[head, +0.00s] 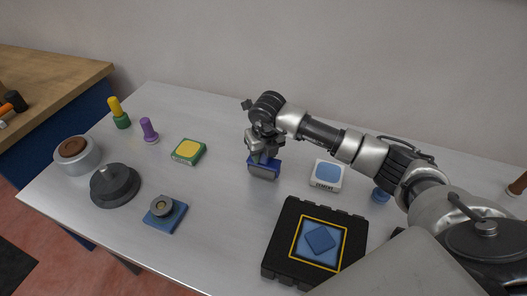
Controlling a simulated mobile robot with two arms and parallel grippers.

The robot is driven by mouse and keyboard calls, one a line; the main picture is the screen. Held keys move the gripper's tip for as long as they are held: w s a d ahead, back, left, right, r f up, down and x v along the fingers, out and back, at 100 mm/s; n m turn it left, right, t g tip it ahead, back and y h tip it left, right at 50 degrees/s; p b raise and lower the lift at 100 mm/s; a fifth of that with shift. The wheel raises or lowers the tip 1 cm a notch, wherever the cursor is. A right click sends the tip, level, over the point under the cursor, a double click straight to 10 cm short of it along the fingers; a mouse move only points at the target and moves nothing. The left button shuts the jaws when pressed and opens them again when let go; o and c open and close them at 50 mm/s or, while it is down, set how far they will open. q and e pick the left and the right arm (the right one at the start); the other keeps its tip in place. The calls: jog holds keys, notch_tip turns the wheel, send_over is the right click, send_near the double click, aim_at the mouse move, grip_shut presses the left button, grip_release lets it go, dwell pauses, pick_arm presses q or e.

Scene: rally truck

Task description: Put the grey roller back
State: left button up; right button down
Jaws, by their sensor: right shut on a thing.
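My right gripper (263,153) is above the middle of the grey table, pointing down and shut on a small blue-and-grey piece. That piece (263,171) has a grey front and blue edges; it looks like the grey roller with a blue part, but I cannot tell where one ends and the other begins. The fingers hide its top. It is close to the tabletop, and I cannot tell whether it touches. My left gripper is not in view.
A white-and-blue pad (327,173) and a black case (284,246) with a blue square lie to the right. A green-and-yellow pad (188,151), blue block (165,213), dark round lidded thing (115,187) and purple peg (149,130) stand left. The table between is clear.

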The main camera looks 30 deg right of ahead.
jog(key=shift+f+b, duration=0.4)
jog(key=shift+f, duration=0.15)
jog(key=c, duration=0.6)
grip_release()
jog(key=shift+r+p, duration=0.5)
jog(key=shift+p, duration=0.1)
jog(key=shift+r, duration=0.4)
jog(key=r, duration=0.3)
jog(key=s+r+b, duration=0.1)
jog(key=r, duration=0.2)
jog(key=s+r+b, duration=0.1)
jog(key=r, duration=0.2)
jog(key=shift+a+r, duration=0.25)
jog(key=shift+r, duration=0.15)
